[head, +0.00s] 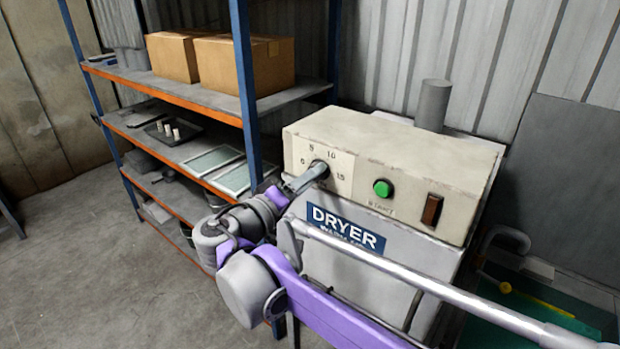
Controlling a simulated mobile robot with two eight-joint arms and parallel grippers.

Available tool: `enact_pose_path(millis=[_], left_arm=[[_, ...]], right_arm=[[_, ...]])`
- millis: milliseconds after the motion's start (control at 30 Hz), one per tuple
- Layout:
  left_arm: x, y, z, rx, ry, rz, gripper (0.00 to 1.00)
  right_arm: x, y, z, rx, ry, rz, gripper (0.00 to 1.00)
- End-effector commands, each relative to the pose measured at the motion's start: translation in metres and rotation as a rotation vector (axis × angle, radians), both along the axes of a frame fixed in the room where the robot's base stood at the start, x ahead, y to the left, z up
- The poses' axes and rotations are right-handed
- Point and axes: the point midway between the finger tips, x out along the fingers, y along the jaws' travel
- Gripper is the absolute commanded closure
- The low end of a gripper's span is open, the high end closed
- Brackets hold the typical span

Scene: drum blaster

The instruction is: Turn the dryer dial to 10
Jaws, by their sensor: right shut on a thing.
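The dryer (395,145) is a worn cream and grey box with a blue DRYER label (345,230). Its dial (319,166) is a small dark knob on a pale panel at the left of the front, ringed by printed numbers, with 5, 10 and 15 readable. My right gripper (314,173) reaches the dial from the lower left and is shut on it. The gripper hides much of the knob and the lower part of the scale, so I cannot tell which number the dial points to. My left gripper is not in view.
A green START button (383,188) and a brown rocker switch (432,210) sit right of the dial. A metal bar (430,280) crosses in front of the dryer. A blue and orange shelf rack (245,90) with cardboard boxes (245,68) stands at left. The floor at lower left is clear.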

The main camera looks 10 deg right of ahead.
Motion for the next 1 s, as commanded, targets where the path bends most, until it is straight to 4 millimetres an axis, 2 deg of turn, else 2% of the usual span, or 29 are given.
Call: enact_pose_path(millis=[33, 167, 200, 567, 1000], left_arm=[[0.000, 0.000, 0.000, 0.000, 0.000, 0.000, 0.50], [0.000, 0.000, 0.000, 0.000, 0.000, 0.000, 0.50], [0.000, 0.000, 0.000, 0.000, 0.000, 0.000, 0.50], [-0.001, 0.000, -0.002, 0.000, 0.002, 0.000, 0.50], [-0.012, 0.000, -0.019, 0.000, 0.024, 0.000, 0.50]], right_arm=[[0.000, 0.000, 0.000, 0.000, 0.000, 0.000, 0.50], [0.000, 0.000, 0.000, 0.000, 0.000, 0.000, 0.27], [0.000, 0.000, 0.000, -0.001, 0.001, 0.000, 0.25], [-0.004, 0.005, -0.001, 0.000, 0.002, 0.002, 0.25], [-0.054, 0.069, -0.002, 0.000, 0.003, 0.005, 0.25]])
